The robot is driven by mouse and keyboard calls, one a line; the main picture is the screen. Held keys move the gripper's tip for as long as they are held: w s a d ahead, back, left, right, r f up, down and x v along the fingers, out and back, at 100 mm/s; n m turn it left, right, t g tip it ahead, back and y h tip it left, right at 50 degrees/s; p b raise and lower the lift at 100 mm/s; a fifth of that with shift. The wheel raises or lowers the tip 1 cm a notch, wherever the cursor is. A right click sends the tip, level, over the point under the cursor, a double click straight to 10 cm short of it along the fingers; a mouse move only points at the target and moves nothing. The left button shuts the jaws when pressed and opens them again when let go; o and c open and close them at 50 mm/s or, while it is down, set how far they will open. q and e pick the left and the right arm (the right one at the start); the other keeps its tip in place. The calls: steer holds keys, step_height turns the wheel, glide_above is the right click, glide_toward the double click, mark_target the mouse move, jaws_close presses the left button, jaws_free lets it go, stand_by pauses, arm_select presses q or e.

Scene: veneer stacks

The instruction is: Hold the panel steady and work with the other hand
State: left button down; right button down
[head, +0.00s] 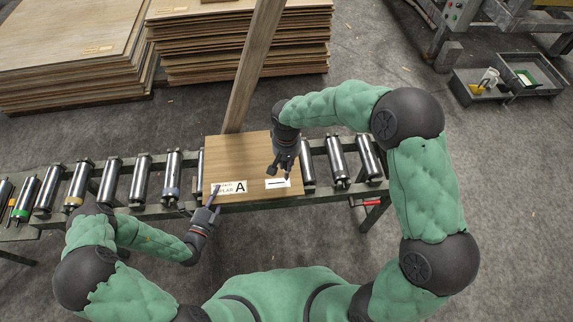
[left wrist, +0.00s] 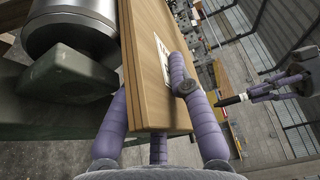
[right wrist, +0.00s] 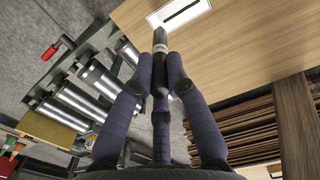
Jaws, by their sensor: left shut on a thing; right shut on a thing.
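A light wood panel (head: 238,155) lies on the roller conveyor (head: 110,180). It bears a white label (head: 230,188) marked with a large A and a second white label (head: 285,185) with a black line, also visible in the right wrist view (right wrist: 180,12). My left gripper (head: 210,207) is shut on the panel's near edge, with fingers on both faces in the left wrist view (left wrist: 155,110). My right gripper (head: 284,170) is shut on a dark marker (right wrist: 160,60) with a pale band. The marker points toward the lined label; I cannot tell whether its tip touches.
Stacks of veneer sheets (head: 240,45) stand behind the conveyor. A wooden post (head: 250,75) rises just behind the panel. Grey bins (head: 530,75) with small items stand at the far right. A red handle (head: 370,202) sticks out below the conveyor.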

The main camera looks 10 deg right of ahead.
steer(key=shift+r, duration=2.6)
arm_select(q)
steer(key=c, duration=1.1)
jaws_free()
steer(key=shift+a, duration=0.1)
steer(key=shift+v, duration=9.45)
